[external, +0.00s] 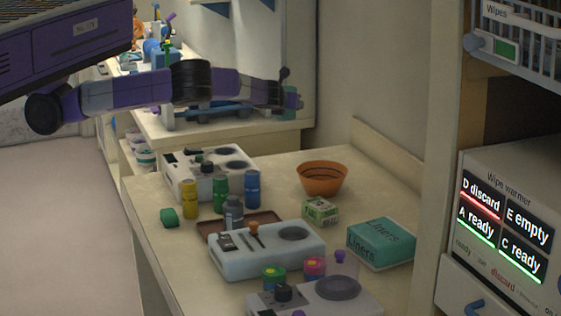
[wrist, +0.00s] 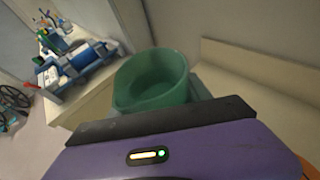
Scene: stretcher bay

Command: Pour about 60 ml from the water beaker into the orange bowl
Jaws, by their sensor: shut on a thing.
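The orange bowl (external: 322,179) stands upright at the back of the table in the external view, and its inside looks empty. My gripper (external: 287,100) is above and a little left of the bowl, well clear of the table. In the wrist view a green, open-topped beaker (wrist: 152,78) is right in front of my gripper (wrist: 160,118), which is shut on it. Its lower part is hidden behind the gripper.
A green carton (external: 320,210) and a teal Liners box (external: 382,243) stand near the bowl. Several bottles, including a blue one (external: 252,189), stand to the left. A white device (external: 266,250) fills the middle of the table. The wall rises behind the bowl.

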